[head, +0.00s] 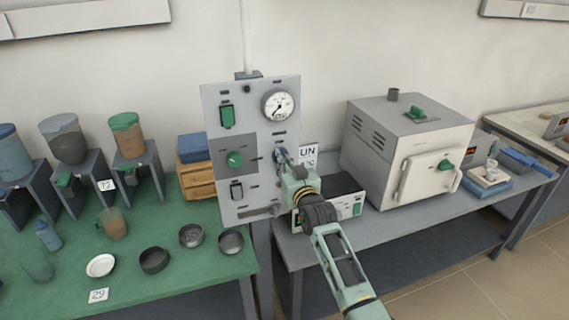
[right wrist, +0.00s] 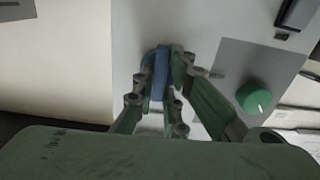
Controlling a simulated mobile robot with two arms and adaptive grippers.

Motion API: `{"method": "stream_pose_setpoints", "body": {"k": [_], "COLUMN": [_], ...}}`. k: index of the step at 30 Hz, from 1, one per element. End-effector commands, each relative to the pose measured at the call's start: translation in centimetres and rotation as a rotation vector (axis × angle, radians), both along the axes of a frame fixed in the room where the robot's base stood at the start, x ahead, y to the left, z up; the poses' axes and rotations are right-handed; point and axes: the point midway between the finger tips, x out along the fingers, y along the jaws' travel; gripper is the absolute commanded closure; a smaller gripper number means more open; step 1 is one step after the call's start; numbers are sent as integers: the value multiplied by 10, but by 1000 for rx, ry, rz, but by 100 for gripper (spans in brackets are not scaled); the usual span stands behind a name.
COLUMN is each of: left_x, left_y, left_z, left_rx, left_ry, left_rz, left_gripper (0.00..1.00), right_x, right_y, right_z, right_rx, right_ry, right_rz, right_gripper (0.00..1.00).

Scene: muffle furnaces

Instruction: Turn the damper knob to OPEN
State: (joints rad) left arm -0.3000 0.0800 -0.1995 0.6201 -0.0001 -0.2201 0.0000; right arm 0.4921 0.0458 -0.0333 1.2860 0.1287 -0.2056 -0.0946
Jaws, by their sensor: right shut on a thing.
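A grey upright control panel (head: 262,88) stands between the two benches. My right gripper (head: 286,160) is at the right half of the panel. In the right wrist view my right gripper (right wrist: 163,82) has its fingers closed on a blue knob (right wrist: 155,62) on the panel face. In the head view that knob is mostly hidden by the gripper. A green knob (head: 235,159) sits to its left on a dark grey plate; it also shows in the right wrist view (right wrist: 253,97). The panel lettering is too small to read. My left gripper is not in view.
The panel also has a round gauge (head: 279,105), a green switch (head: 227,117) and a dark switch (head: 236,190). A muffle furnace (head: 425,130) stands on the grey bench at right. The green bench (head: 200,275) at left holds hoppers, dishes and cups.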

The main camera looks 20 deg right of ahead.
Motion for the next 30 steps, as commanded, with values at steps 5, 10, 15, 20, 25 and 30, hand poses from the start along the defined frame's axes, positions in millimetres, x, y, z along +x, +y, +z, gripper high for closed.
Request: {"method": "stream_pose_setpoints", "body": {"k": [5, 10, 15, 20, 25, 30], "left_x": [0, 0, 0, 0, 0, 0], "left_y": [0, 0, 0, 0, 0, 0], "left_z": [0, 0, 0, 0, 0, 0], "left_rx": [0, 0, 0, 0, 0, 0], "left_ry": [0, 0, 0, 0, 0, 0], "left_rz": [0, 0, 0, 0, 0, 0], "left_gripper": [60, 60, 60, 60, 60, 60], "right_x": [0, 0, 0, 0, 0, 0], "right_y": [0, 0, 0, 1, 0, 0], "right_z": [-2, -2, -3, -3, -2, -1], "right_rx": [34, 43, 44, 44, 42, 41], "right_ry": [5, 6, 7, 7, 4, 3], "right_rz": [1, 1, 1, 1, 1, 0], "right_gripper": [100, 100, 100, 84, 70, 70]}}
